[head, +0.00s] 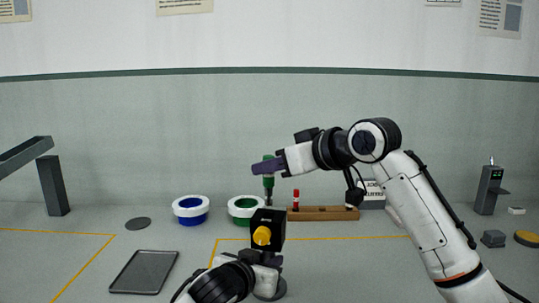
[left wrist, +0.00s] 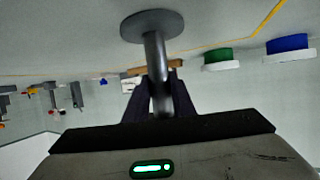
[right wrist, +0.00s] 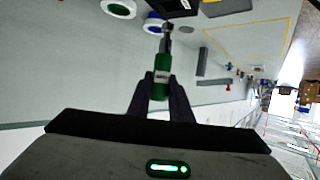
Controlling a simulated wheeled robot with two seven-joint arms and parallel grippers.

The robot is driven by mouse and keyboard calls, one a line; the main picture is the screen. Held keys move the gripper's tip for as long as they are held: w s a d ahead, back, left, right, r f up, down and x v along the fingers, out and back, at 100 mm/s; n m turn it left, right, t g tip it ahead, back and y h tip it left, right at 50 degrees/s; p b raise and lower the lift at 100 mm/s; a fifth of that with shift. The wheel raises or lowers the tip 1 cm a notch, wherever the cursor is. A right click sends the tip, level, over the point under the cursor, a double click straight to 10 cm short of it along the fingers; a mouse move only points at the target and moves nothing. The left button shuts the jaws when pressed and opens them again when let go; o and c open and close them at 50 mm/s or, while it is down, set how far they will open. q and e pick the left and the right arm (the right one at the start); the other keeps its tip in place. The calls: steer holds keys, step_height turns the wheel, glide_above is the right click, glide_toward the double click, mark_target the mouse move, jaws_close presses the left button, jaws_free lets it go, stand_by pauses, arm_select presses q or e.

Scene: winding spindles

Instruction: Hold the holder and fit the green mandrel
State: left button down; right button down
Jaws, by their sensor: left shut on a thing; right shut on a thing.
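The green mandrel (head: 268,184) hangs upright from my right gripper (head: 268,167), tip down. The right wrist view shows its labelled green handle (right wrist: 160,88) between the shut fingers and a bare metal tip. The holder (head: 276,221) has a black block on top with a yellow knob, a metal post (left wrist: 154,62) and a round grey base (left wrist: 152,24). My left gripper (left wrist: 153,95) is shut on the post, below the block. In the head view the mandrel's tip is just above the block; I cannot tell whether they touch. My left arm partly hides the base.
A blue-and-white spool (head: 190,218) and a green-and-white spool (head: 241,211) stand behind, to the left. A wooden rack (head: 325,214) with a red mandrel (head: 296,199) is behind, to the right. An empty dark tray (head: 145,272) lies front left. Grey posts and small devices stand at the sides.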

mark_target(270, 196)
steer(key=shift+f, duration=0.65)
steer(key=shift+f, duration=2.25)
stand_by(0.6)
steer(key=c, duration=1.5)
jaws_free()
steer(key=shift+c, duration=0.2)
steer(key=v, duration=1.2)
arm_select(q)
steer(key=c, duration=1.4)
jaws_free()
